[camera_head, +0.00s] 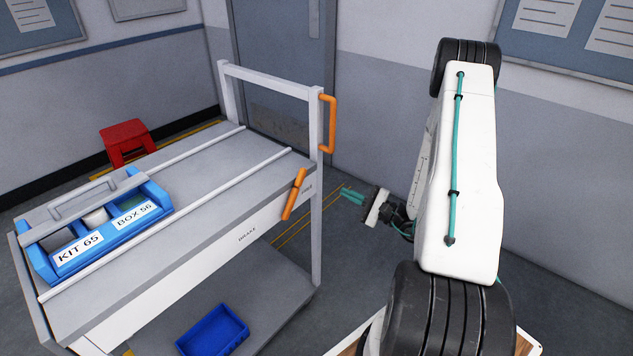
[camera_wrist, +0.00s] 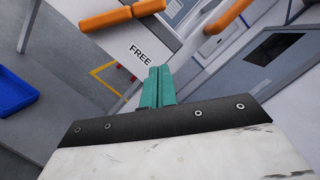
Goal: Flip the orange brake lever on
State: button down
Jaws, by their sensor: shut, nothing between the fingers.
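The orange brake lever (camera_head: 294,194) is on the side of the grey cart, near its right end, slightly tilted with its top leaning right. It also shows at the top of the wrist view (camera_wrist: 125,15). A "FREE" label (camera_wrist: 140,55) is on the white panel beside it; a "BRAKE" label (camera_head: 247,235) is further left along the panel in the head view. My gripper (camera_head: 352,196) has teal fingers, shut and empty, to the right of the lever and apart from it. The fingers also show in the wrist view (camera_wrist: 157,85), pointing toward the panel.
An orange handle (camera_head: 331,122) is fixed to the cart's right post (camera_head: 316,240). A blue kit box (camera_head: 110,250) stands on the cart top, left. A blue bin (camera_head: 212,332) is on the lower shelf. A red stool (camera_head: 126,140) stands behind. Floor is open right of the cart.

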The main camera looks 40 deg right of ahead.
aim_at(310, 176)
jog(key=x, duration=1)
jog(key=shift+a, duration=0.15)
jog(key=shift+s+a+r, duration=0.2)
jog(key=shift+a+r, duration=0.4)
jog(key=shift+a, duration=0.15)
jog(key=shift+s+a+r, duration=0.2)
jog(key=shift+a+r, duration=0.35)
jog(key=shift+a, duration=0.25)
jog(key=shift+d, duration=0.1)
